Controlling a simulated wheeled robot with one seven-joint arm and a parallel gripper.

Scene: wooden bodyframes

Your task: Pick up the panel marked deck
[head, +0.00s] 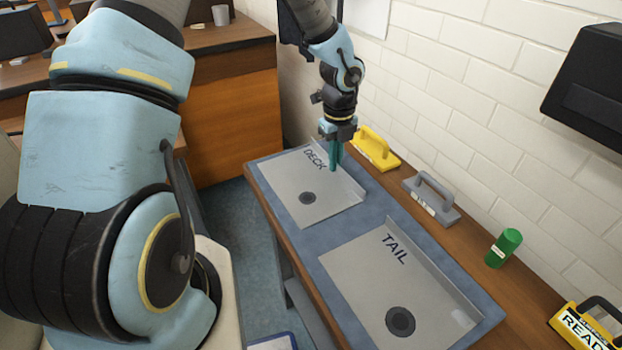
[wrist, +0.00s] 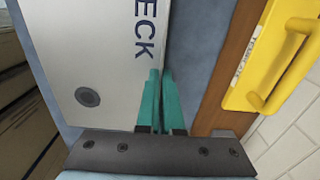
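The deck panel (head: 290,186) is a pale grey metal sheet with a dark round hole, the word DECK and a raised lip along its right edge. It lies flat on the blue mat, and part of it shows in the wrist view (wrist: 85,45). My gripper (head: 335,168) points down at this lip near the panel's far end. In the wrist view its teal fingers (wrist: 161,73) stand close together with the lip between them, so it looks shut on the lip. The fingertips partly hide the contact.
A similar TAIL panel (head: 385,280) lies nearer on the blue mat (head: 318,243). Along the wall side stand a yellow-handled tool (head: 376,148), a grey-handled tool (head: 432,198), a green cylinder (head: 503,248) and a yellow READ sign (head: 585,326). A white brick wall (head: 480,90) bounds the right.

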